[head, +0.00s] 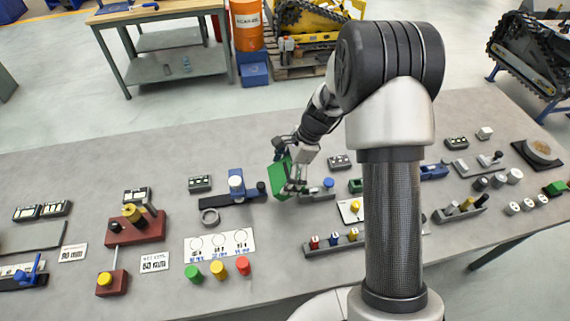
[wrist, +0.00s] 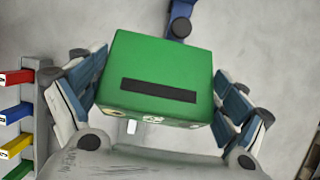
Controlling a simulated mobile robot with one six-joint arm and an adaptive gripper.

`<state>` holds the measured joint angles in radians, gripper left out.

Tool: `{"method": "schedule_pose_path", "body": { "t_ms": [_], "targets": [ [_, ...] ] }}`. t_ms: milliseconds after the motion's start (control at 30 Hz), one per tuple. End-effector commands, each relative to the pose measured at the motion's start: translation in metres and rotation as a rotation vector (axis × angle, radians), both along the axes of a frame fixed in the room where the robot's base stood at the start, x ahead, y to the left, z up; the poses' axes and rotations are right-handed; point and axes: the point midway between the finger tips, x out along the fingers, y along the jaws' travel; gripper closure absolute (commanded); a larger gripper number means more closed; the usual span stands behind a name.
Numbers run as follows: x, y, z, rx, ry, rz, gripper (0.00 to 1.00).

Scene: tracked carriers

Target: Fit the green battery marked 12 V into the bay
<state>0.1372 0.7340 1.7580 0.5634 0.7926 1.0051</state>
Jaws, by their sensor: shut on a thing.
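The green battery (wrist: 160,60) is a box with a black strip on its top face. Small markings show on its near side in the wrist view, too small to read. My gripper (wrist: 158,98) is shut on the battery, with one blue-grey finger pad on each side. In the head view the battery (head: 281,181) hangs from my gripper (head: 291,172) near the middle of the table, seemingly above the top. I cannot tell which fixture is the bay.
A black bar with a blue block (head: 236,183) lies left of the battery. A rack with coloured pieces (head: 336,243) stands in front. A white card with circles (head: 219,244) and coloured knobs lie front left. Bare table (head: 100,180) shows farther back left.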

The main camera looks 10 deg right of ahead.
Motion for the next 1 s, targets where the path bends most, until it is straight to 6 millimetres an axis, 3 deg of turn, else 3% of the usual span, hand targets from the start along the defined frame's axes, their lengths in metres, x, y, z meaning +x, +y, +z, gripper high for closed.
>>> {"method": "schedule_pose_path", "body": {
  "t_ms": [267,600,967,1000],
  "targets": [
    [0.002,0.000,-0.014,0.001,-0.004,-0.002,0.76],
    [0.001,0.000,-0.053,0.001,-0.003,-0.001,0.76],
    [0.002,0.000,-0.055,0.001,-0.004,-0.001,0.76],
    [0.000,0.000,-0.057,0.000,-0.002,-0.001,0.08]
  ]
}}
